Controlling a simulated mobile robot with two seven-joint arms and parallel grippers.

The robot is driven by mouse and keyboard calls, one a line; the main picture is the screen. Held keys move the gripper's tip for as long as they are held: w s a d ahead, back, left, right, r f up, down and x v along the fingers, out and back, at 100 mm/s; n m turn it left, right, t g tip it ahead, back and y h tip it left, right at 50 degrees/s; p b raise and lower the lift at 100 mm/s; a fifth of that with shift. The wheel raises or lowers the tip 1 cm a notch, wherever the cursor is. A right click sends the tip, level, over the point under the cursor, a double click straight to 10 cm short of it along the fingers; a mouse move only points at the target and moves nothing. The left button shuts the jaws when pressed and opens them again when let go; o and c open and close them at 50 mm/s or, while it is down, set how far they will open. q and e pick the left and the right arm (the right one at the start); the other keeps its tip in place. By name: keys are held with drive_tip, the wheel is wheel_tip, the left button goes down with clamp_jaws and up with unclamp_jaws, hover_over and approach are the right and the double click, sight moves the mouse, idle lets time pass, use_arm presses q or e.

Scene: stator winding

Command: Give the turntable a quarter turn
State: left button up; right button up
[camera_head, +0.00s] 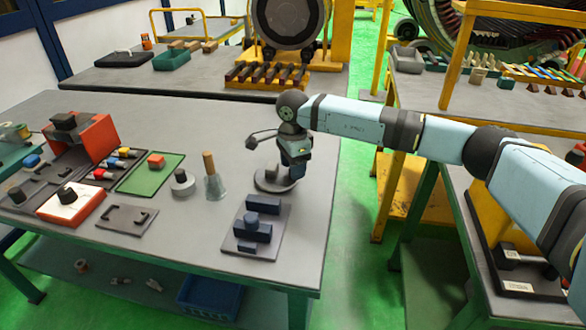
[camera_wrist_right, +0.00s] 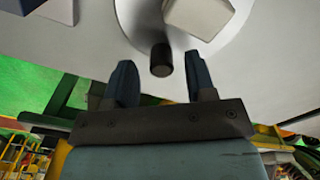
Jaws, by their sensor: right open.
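The turntable (camera_head: 265,183) is a round grey disc on the workbench, near its right edge. In the right wrist view its pale disc (camera_wrist_right: 138,22) fills the top middle, with a dark knob (camera_wrist_right: 161,60) at its near rim and a pale block (camera_wrist_right: 198,14) on top. My right gripper (camera_head: 295,177) points down over the turntable and hides part of it. In the wrist view its open fingers (camera_wrist_right: 159,78) stand either side of the knob, with gaps on both sides. Contact with it cannot be told. My left gripper is out of view.
A grey plate with dark blue blocks (camera_head: 252,231) lies just in front of the turntable. A glass flask with a wooden handle (camera_head: 214,184) and a small weight on a disc (camera_head: 182,181) stand to its left. The workbench's right edge is close by.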

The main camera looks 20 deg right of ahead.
wheel_tip(320, 180, up, 12)
drive_tip(key=shift+r+p, duration=0.25)
drive_tip(key=shift+p, duration=0.1)
idle(0.4)
